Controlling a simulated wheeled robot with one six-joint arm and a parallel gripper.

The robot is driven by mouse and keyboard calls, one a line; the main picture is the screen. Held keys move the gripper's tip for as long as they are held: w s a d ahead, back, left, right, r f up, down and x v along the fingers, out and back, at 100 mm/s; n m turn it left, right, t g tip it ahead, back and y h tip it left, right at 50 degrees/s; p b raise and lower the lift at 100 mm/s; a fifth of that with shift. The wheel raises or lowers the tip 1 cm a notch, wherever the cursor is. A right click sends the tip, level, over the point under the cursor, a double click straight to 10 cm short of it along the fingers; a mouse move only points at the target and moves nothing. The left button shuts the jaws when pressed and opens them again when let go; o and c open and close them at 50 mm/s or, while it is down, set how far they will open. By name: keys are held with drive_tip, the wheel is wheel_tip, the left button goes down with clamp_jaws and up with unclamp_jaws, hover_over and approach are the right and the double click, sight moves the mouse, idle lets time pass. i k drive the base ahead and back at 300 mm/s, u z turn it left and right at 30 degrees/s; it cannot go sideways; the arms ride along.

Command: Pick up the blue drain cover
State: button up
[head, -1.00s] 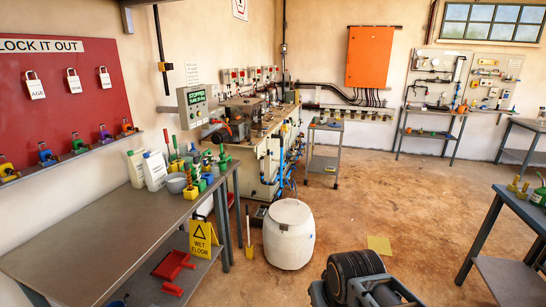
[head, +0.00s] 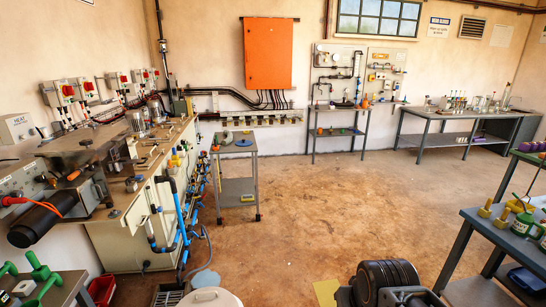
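I cannot tell for sure which thing is the blue drain cover. A flat, round, blue-grey disc (head: 243,142) lies on the top shelf of the small grey trolley in the head view. A pale blue round patch (head: 205,279) also shows on the floor at the lower left, behind the white drum; I cannot tell whether it is a cover or a puddle. Part of my arm shows at the bottom, right of centre, but my gripper's fingers are not in view.
The trolley (head: 238,188) stands beyond open brown floor. A machine bench (head: 125,235) with blue pipes runs along the left. The white drum (head: 210,298) is at the bottom edge. A dark blue table (head: 470,228) with bottles stands at the right. The middle floor is clear.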

sight(243, 142)
drive_tip(key=z, duration=0.1)
drive_tip(key=i, duration=2.35)
drive_tip(key=u, duration=0.85)
drive_tip(key=i, duration=2.15)
drive_tip(key=u, duration=1.15)
drive_tip(key=i, duration=0.55)
drive_tip(key=u, duration=0.2)
